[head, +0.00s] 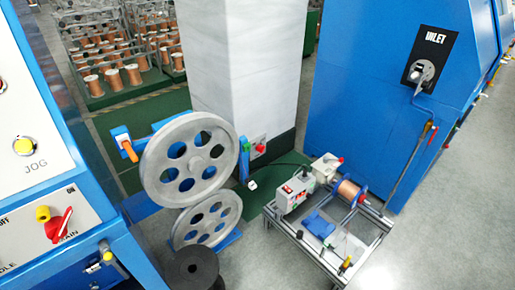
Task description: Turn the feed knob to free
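No label reading "feed" or "free" can be made out, so I cannot tell which control is the feed knob. On the blue machine at the left, a red rotary handle (58,225) sits on a white panel lettered ON and partly MAIN. A yellow button (24,146) is above the word JOG. A grey control box (293,193) with red parts stands on the small frame bench (330,261) at the lower right; its markings are too small to read. My gripper is not in view.
Two grey spoked pulleys (154,177) stand in the middle, one above the other. A copper wire spool (349,192) sits on the bench. A blue cabinet (349,105) marked INLET is at the right, a white column (231,60) behind. Floor at the lower right is clear.

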